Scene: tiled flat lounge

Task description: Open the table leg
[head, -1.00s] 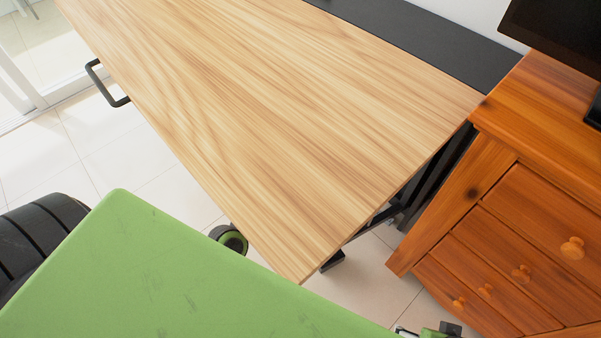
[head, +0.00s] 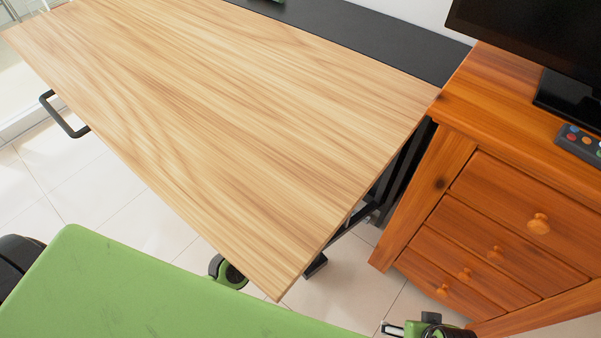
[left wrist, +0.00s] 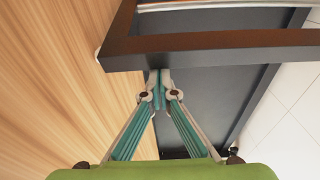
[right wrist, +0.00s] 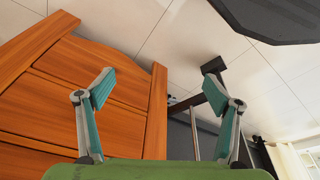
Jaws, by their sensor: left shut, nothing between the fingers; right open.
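The wood-topped table (head: 220,110) fills the middle of the head view. A black metal leg frame (head: 400,175) shows under its right end, with a dark foot (head: 316,265) on the floor. A black U-shaped bar (head: 65,118) sticks out below its left front edge. In the left wrist view my left gripper (left wrist: 160,88) is shut and empty, its tips close below a dark bar (left wrist: 220,42); I cannot tell whether they touch. In the right wrist view my right gripper (right wrist: 158,88) is open and empty, in front of a wooden cabinet (right wrist: 60,90). The tabletop hides most of the underside.
The cabinet with round knobs (head: 480,225) stands close to the table's right end. A dark screen (head: 530,40) and a remote (head: 580,140) are on it. A black panel (head: 370,35) runs behind the tabletop. Bare tiled floor (head: 130,185) lies in front of the table.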

